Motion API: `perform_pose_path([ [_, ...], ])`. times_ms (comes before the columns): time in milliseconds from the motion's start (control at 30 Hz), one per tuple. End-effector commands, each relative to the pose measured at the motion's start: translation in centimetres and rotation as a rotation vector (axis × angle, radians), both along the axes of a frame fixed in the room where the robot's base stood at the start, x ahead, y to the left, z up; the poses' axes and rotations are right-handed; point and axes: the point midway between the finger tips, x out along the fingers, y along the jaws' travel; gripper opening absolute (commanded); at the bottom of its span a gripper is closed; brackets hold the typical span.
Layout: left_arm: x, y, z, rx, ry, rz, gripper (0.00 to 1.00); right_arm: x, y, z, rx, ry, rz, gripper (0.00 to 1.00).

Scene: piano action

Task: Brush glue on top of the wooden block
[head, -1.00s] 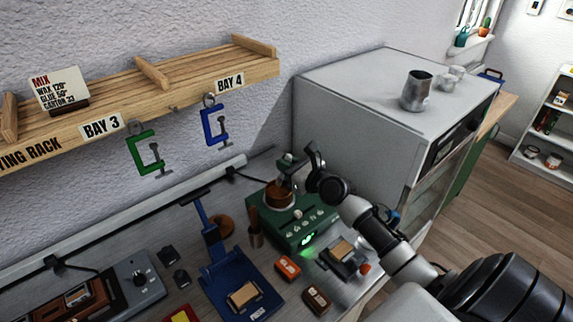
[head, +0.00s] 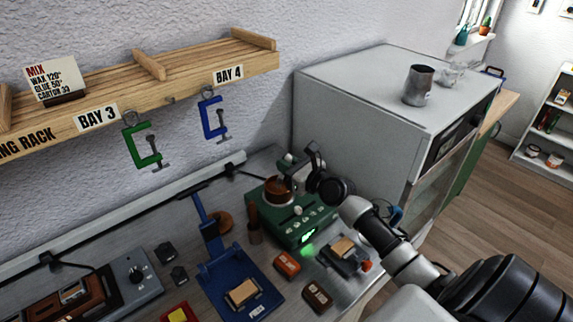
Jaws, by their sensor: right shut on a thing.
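My right gripper (head: 296,168) is above the green glue heater (head: 302,232), over the round pot of brown glue (head: 277,190). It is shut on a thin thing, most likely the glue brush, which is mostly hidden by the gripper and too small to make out. A pale wooden block (head: 242,292) lies on the blue stand's base (head: 222,276). Another pale wooden piece (head: 342,246) sits on a small dark metal fixture (head: 350,262) right of the heater. I cannot tell which of them the task means. My left gripper is out of view.
An orange-red block (head: 287,263) and a dark brown block (head: 317,296) lie in front of the heater. A brown upright holder (head: 254,222) stands left of it. A grey cabinet (head: 350,120) rises behind my right arm. Green (head: 143,145) and blue (head: 214,118) clamps hang from the rack.

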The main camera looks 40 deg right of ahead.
Motion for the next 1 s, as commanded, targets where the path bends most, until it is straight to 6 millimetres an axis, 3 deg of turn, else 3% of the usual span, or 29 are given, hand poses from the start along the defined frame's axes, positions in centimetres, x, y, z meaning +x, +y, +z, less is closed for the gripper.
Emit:
perform_pose_path([
  [1000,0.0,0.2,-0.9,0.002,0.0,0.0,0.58,0.0,0.0,-1.2,0.001,0.0,0.0,0.0],
])
